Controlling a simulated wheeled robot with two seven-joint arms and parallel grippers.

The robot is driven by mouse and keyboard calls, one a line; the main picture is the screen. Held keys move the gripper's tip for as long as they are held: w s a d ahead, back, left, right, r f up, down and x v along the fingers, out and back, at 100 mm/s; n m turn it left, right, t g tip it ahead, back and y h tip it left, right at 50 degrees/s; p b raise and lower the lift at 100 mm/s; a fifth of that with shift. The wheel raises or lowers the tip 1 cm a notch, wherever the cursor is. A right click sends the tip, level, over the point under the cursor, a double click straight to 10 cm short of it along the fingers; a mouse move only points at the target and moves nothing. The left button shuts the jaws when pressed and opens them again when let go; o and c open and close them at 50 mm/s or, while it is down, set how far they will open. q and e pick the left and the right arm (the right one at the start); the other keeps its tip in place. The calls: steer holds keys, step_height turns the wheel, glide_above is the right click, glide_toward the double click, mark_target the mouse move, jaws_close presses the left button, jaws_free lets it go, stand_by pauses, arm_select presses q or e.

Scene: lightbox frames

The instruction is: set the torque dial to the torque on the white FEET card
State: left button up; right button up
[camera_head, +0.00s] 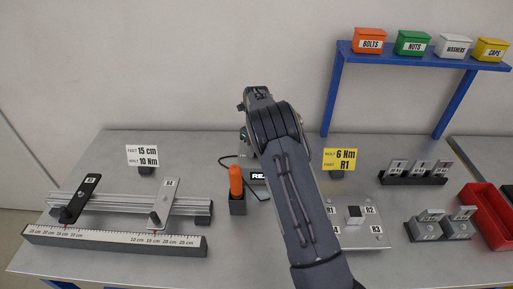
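The white card (142,156) stands upright at the back left of the table. Its large print reads 15 cm above 10 Nm; its small words are barely legible. No torque dial can be made out. One of my arms reaches up from the bottom, right of centre, and covers the middle of the table. Its gripper does not show; the arm hides what lies behind it. A dark block with a partly covered label starting "RE" (259,176) shows at the arm's left edge. My other gripper is out of view.
An orange-handled tool (236,181) stands in a dark holder. A rail with two stops and a ruler (115,241) lies left. A yellow card (340,160) reads 6 Nm, R1. A plate (372,238), grey blocks and a red bin (487,215) lie right. The front centre-left is bare.

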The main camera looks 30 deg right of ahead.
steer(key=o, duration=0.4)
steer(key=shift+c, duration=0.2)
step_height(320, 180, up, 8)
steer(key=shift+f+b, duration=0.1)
steer(key=shift+b, duration=0.65)
